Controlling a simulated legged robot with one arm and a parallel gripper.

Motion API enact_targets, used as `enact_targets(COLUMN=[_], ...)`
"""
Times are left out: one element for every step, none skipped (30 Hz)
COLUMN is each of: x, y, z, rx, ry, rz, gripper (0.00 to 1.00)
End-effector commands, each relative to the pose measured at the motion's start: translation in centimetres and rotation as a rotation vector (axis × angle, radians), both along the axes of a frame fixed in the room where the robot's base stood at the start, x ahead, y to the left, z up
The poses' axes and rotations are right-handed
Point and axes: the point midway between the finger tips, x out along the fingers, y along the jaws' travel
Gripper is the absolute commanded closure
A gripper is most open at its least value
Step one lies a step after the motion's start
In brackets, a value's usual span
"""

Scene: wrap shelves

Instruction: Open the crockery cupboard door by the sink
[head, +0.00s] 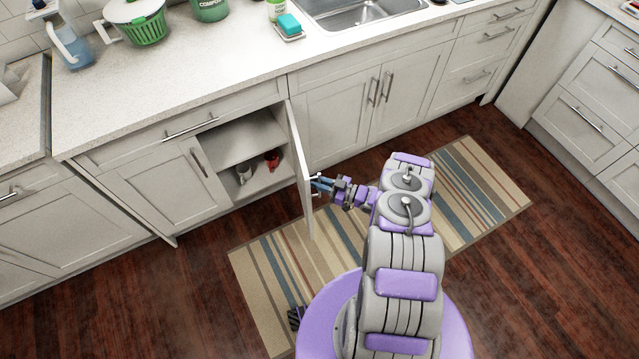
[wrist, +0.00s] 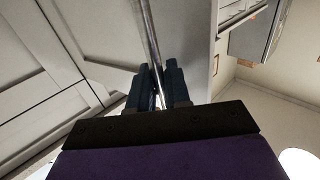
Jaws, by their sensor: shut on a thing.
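The crockery cupboard door (head: 301,165) stands swung out from the white cabinet front, left of the sink (head: 360,12). Through the opening I see a shelf (head: 236,137) and, below it, a red mug (head: 272,160) and a pale grey mug (head: 244,173). My gripper (head: 318,184) is at the outer face of the door, shut on its metal handle. In the wrist view the handle bar (wrist: 151,42) runs down between the two dark fingers (wrist: 158,88). The fingers hide part of the handle.
A neighbouring door (head: 165,190) to the left is closed. A striped rug (head: 262,262) lies on the dark wood floor under my arm. The counter (head: 215,75) holds a green colander (head: 148,30), a spray bottle (head: 70,45) and a teal sponge (head: 289,24).

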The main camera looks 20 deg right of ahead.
Motion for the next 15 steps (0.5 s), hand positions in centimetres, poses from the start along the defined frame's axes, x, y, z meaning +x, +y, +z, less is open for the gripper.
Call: enact_targets(x=[-0.21, -0.20, -0.20, -0.20, -0.20, -0.20, -0.20, -0.19, -0.19, -0.19, -0.20, -0.20, -0.19, -0.17, -0.16], y=[0.25, 0.31, 0.36, 0.39, 0.41, 0.39, 0.38, 0.34, 0.26, 0.19, 0.11, 0.01, -0.06, -0.09, -0.12], z=[-0.17, -0.17, -0.16, -0.15, -0.15, -0.15, -0.15, -0.15, -0.15, -0.15, -0.16, -0.17, -0.17, -0.16, -0.15], rx=[0.001, 0.000, -0.001, -0.001, -0.001, -0.001, -0.001, -0.001, -0.001, 0.001, 0.002, 0.003, 0.004, 0.004, 0.004], ry=[0.006, 0.006, 0.006, 0.006, 0.006, 0.006, 0.006, 0.006, 0.006, 0.006, 0.005, 0.005, 0.005, 0.005, 0.003], rz=[0.006, 0.007, 0.008, 0.008, 0.009, 0.008, 0.008, 0.008, 0.008, 0.008, 0.007, 0.007, 0.006, 0.006, 0.006], gripper=[1.00, 1.00, 1.00, 1.00, 1.00, 1.00, 1.00, 1.00, 1.00, 1.00, 1.00, 0.80, 0.77, 0.74, 0.72])
